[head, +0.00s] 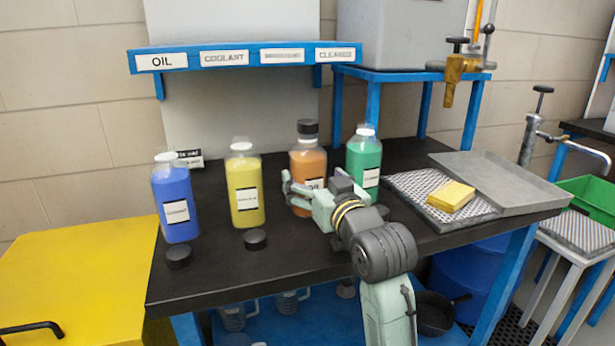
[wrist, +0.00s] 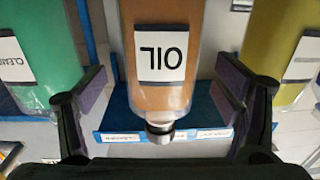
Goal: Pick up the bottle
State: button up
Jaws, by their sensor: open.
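Several bottles stand upright in a row on the black tabletop: a blue one (head: 176,190), a yellow one (head: 244,175), an orange one (head: 307,160) with a dark cap and an OIL label, and a green one (head: 363,153). My gripper (head: 312,193) is at the orange bottle, covering part of its lower front. In the wrist view, which is upside down, the orange bottle (wrist: 160,90) stands between the open fingers of my gripper (wrist: 164,90), with gaps on both sides. The green bottle (wrist: 38,60) and yellow bottle (wrist: 280,45) are just outside the fingers.
Loose black caps lie in front of the blue bottle (head: 179,256) and the yellow bottle (head: 255,239). A blue labelled shelf (head: 240,58) hangs behind. On the right are a grey tray (head: 510,185) and a yellow block (head: 451,196) on a patterned pad.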

jog(key=shift+p+x, duration=0.3)
jog(key=shift+x, duration=1.6)
jog(key=shift+c, duration=0.6)
jog(key=shift+s, duration=0.1)
jog(key=c, duration=1.6)
